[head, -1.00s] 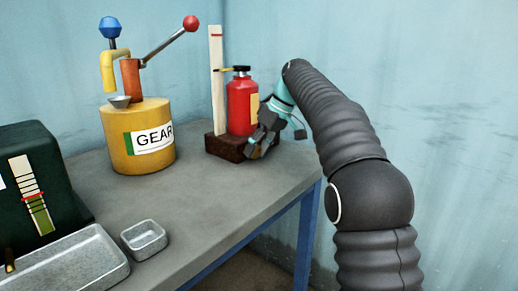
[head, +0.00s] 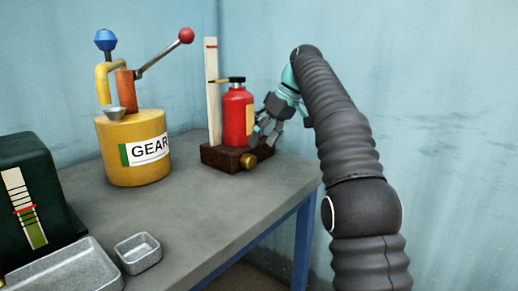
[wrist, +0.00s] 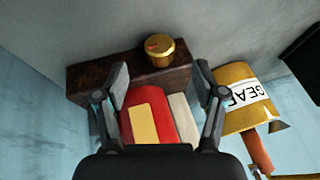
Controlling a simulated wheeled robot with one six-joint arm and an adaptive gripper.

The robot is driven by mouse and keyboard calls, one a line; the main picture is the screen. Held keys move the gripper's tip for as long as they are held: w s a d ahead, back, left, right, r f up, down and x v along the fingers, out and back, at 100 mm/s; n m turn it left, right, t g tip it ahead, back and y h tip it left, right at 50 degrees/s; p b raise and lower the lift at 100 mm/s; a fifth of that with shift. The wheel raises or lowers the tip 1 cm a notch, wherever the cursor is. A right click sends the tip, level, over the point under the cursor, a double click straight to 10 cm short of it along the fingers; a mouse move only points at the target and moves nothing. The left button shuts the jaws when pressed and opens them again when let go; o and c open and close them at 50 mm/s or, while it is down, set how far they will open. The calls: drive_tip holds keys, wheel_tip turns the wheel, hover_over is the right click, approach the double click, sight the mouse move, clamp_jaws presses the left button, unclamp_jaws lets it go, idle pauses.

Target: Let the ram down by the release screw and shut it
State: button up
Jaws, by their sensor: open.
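The red jack (head: 236,118) stands upright on a dark brown base (head: 212,157) at the back right of the bench. Its black top (head: 236,79) carries a yellow pointer toward a pale upright scale (head: 211,95), well below the scale's red mark. The brass release screw (head: 248,161) sticks out of the base's front. In the wrist view the screw (wrist: 160,52) shows a red mark on its face; whether it is shut I cannot tell. My gripper (head: 268,131) is open, just right of the jack, its fingers apart and clear of the screw.
A yellow GEAR drum (head: 111,158) with a pump and red-knobbed lever (head: 165,53) stands left of the jack. A small metal tray (head: 138,253), a larger tray (head: 62,272) and a dark green box (head: 28,165) are nearer. The middle bench (head: 190,215) is clear.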

drive_tip(key=shift+d+r, duration=0.2)
drive_tip(key=shift+r, duration=0.2)
drive_tip(key=shift+s, duration=0.1)
